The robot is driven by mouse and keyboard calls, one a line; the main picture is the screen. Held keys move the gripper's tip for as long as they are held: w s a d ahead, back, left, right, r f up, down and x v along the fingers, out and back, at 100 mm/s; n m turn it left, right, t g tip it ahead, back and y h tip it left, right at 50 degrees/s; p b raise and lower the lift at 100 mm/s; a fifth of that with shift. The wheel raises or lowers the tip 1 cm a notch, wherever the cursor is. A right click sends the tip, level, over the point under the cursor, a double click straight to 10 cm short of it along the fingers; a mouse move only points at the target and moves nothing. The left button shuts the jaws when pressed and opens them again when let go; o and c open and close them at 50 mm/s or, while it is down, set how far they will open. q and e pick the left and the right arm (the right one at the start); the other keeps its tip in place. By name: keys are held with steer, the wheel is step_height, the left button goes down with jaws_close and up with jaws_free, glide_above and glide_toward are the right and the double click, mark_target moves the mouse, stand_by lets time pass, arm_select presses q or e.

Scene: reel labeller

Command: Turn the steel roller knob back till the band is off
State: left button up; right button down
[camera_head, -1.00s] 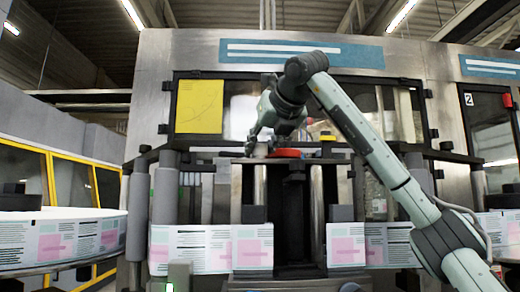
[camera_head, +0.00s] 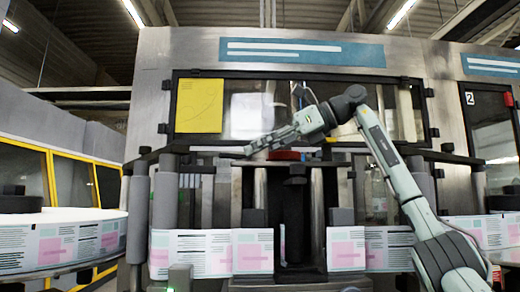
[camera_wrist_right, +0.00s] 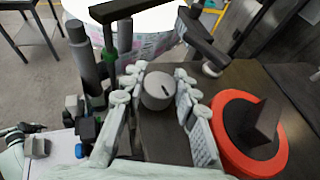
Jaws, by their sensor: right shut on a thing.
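The steel roller knob (camera_wrist_right: 156,92) shows in the right wrist view as a round grey cap with a short dark mark on its face. My right gripper (camera_wrist_right: 157,85) has a finger on each side of the knob and is shut on it. In the head view the right gripper (camera_head: 250,151) lies almost level at the machine's top plate, reaching in from the right, and hides the knob. The printed label web (camera_head: 200,254) runs across the front below, broken by a dark gap in the middle. I cannot tell which part is the band. My left gripper is not in view.
A red ring with a dark handle (camera_wrist_right: 226,150) sits close to the right of the gripper; it shows in the head view too (camera_head: 284,155). Dark upright rollers (camera_wrist_right: 84,60) stand to the left. A glazed guard with a yellow sheet (camera_head: 199,106) is behind.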

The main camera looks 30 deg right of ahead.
steer(key=shift+n+g+y, duration=0.8)
steer(key=shift+n+y, duration=0.1)
steer(key=shift+n, duration=0.1)
steer(key=c, duration=1.1)
jaws_free()
steer(key=shift+c, duration=0.2)
steer(key=v, duration=1.2)
steer(key=shift+w+r, duration=0.1)
